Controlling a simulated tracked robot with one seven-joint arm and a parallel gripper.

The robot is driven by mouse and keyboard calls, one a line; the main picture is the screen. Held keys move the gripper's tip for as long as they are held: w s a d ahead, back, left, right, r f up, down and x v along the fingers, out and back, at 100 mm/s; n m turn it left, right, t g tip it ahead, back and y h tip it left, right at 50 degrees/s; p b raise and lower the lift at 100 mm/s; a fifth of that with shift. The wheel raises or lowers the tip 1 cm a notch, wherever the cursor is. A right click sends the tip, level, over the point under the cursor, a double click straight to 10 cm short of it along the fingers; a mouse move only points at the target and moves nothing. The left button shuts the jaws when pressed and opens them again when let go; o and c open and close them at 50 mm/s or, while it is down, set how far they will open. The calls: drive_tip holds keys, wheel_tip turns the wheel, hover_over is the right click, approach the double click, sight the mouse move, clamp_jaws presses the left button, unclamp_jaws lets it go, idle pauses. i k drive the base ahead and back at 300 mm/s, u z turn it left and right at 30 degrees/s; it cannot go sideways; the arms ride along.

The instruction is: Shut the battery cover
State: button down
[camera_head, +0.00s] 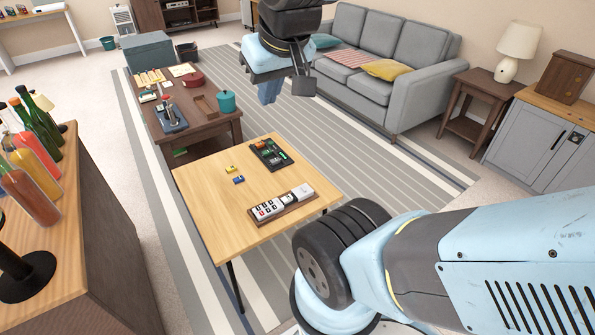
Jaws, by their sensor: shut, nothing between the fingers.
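A wooden-topped table (205,199) stands in the middle. On it lies a black tray-like item (259,146) with small green and orange parts. A wooden-based strip with white blocks (283,203) lies near the table's front right edge; dark marks show on its left part. A small yellow piece (231,169) and a small blue piece (238,180) lie left of the black item. I cannot tell which of these carries the battery cover, or how it stands. My gripper (302,84) is shut and empty, in the air beyond the table in the picture, apart from everything on it.
A dark coffee table (192,151) with a teal pot (226,102) stands behind. A grey sofa (378,95) is at the back right. A counter with bottles (92,222) is at left. The table's left part is bare.

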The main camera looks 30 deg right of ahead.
sight(303, 192)
drive_tip(key=z, duration=0.1)
drive_tip(key=k, duration=1)
drive_tip(key=z, duration=0.5)
drive_tip(key=i, duration=1)
drive_tip(key=u, duration=0.05)
